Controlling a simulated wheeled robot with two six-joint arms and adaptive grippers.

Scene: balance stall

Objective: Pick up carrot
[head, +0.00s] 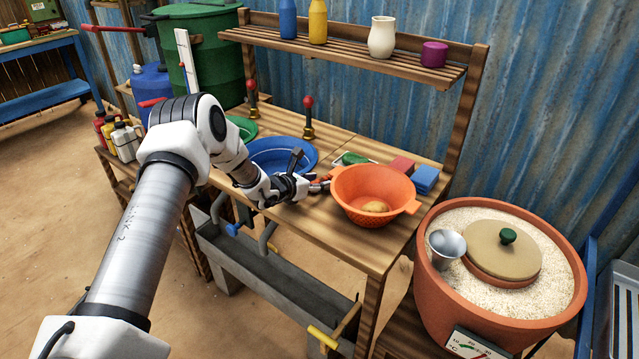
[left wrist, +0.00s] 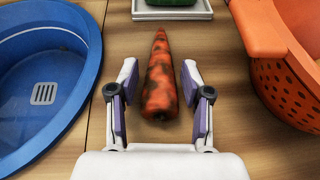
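The carrot (left wrist: 160,78) is orange with dark dirt patches and lies on the wooden table top, its narrow tip pointing away in the left wrist view. My left gripper (left wrist: 157,92) is open, with one finger on each side of the carrot's thick end and a gap on both sides. In the head view the left gripper (head: 314,186) is low over the table between the blue basin and the orange colander, and only a small orange bit of the carrot (head: 320,181) shows beside it. My right gripper is not in either view.
The blue basin (left wrist: 88,50) is close on the left, and the orange colander (left wrist: 262,32) close on the right, with a potato (head: 375,207) in it. A white tray (left wrist: 173,15) lies beyond the carrot's tip. Red and blue sponges (head: 425,178) lie behind the colander.

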